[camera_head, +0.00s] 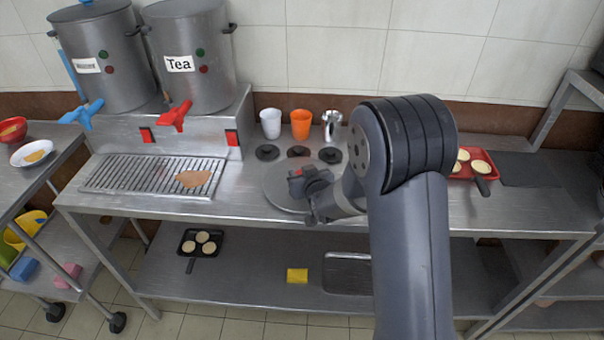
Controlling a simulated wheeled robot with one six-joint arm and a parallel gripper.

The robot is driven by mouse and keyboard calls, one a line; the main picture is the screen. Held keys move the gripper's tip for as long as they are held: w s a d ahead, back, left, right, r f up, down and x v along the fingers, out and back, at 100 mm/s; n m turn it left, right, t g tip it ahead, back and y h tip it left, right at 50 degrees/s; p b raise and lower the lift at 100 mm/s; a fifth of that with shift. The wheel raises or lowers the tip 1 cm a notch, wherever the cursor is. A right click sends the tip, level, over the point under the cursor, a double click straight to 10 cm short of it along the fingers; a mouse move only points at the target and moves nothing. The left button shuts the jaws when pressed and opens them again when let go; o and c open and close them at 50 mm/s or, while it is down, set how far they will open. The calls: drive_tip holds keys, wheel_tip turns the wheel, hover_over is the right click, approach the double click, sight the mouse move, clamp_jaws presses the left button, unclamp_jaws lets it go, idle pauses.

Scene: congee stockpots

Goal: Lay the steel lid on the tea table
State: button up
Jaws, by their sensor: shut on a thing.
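The steel lid (277,187) is a round, flat grey disc over the middle of the tea table (490,220), a long steel table with a lower shelf. My gripper (303,182) is over the lid, shut on it near its middle. My arm comes in from the lower right and hides the lid's right side. The lid looks level and close to the tabletop; I cannot tell whether it touches. The Tea urn (190,52) stands on a raised stand at the back left.
A white cup (270,123), an orange cup (300,124) and a steel jug (332,122) stand behind several dark discs. A drip grate (110,175) with a brown piece (193,178) lies left. A red tray (487,174) is right. The front edge is clear.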

drive_tip(key=o, duration=1.1)
drive_tip(key=b+v, duration=0.1)
drive_tip(key=v, duration=1.1)
